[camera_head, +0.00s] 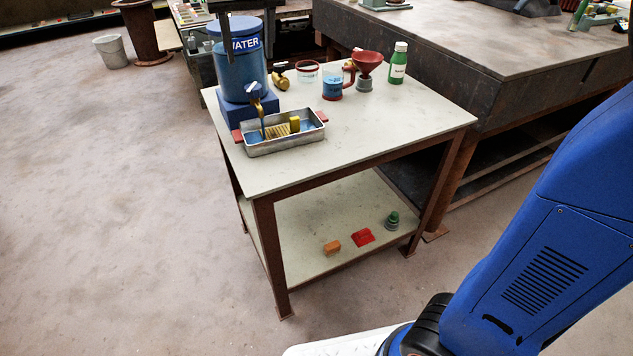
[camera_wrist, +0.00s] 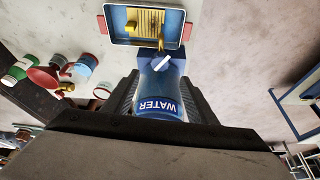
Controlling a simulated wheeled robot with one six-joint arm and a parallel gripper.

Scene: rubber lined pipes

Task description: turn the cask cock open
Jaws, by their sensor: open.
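The blue cask labelled WATER (camera_head: 238,73) stands on a blue block (camera_head: 233,110) at the table's left end. Its brass cock (camera_head: 257,104) sticks out at the front, with a small pale handle (camera_head: 253,90) on top. In the wrist view the handle (camera_wrist: 162,62) lies slanted. I cannot tell whether water runs from the spout. A metal tray (camera_head: 286,147) with red handles stands under the cock and holds blue and yellow things. My gripper (camera_wrist: 160,78) is open and empty, its dark jaws to either side of the cask in the wrist view, apart from the handle.
On the table (camera_head: 370,125) stand a brass fitting (camera_head: 280,80), a clear red-rimmed jar (camera_head: 307,72), a blue-labelled mug (camera_head: 333,88), a red funnel (camera_head: 367,66) and a green bottle (camera_head: 398,63). The front and right of the tabletop are clear. A large workbench (camera_head: 480,45) stands behind.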

